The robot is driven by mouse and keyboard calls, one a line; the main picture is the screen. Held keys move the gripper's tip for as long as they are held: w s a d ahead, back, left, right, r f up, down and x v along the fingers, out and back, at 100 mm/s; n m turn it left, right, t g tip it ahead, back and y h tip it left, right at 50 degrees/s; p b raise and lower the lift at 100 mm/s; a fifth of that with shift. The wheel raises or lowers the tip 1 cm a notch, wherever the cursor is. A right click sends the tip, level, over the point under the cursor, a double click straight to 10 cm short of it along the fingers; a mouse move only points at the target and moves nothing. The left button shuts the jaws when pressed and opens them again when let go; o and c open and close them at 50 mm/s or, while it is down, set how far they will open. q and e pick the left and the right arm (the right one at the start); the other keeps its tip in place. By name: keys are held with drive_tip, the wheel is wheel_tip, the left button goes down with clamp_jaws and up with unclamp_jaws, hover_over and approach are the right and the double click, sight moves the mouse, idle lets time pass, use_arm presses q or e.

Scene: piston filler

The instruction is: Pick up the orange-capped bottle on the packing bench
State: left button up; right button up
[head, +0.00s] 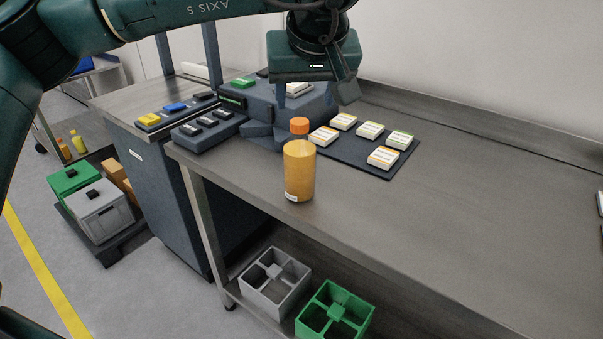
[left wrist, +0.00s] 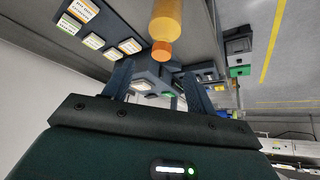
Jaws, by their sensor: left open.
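The orange-capped bottle (head: 299,172) stands upright on the packing bench (head: 450,225), near its front edge. It holds yellow-orange contents and has a small white label low down. Its orange cap (head: 299,126) is on top. My left gripper (head: 306,100) hangs fingers down, above and a little behind the bottle; it is open and empty. In the left wrist view the bottle (left wrist: 166,18) is beyond the left gripper's fingertips (left wrist: 158,76), with its cap pointing toward the gap between them. My right gripper is not in view.
A dark mat (head: 372,167) with several labelled white packs lies right of the bottle. A dark label machine (head: 265,100) stands behind it. Grey (head: 274,284) and green (head: 335,312) divided crates sit on the shelf below.

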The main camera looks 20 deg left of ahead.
sight(300, 123)
use_arm(q)
drive_tip(key=x, duration=0.9)
drive_tip(key=shift+a+f, duration=0.15)
drive_tip(key=shift+a, duration=0.05)
drive_tip(key=shift+s+f, duration=0.1)
clamp_jaws()
idle(0.4)
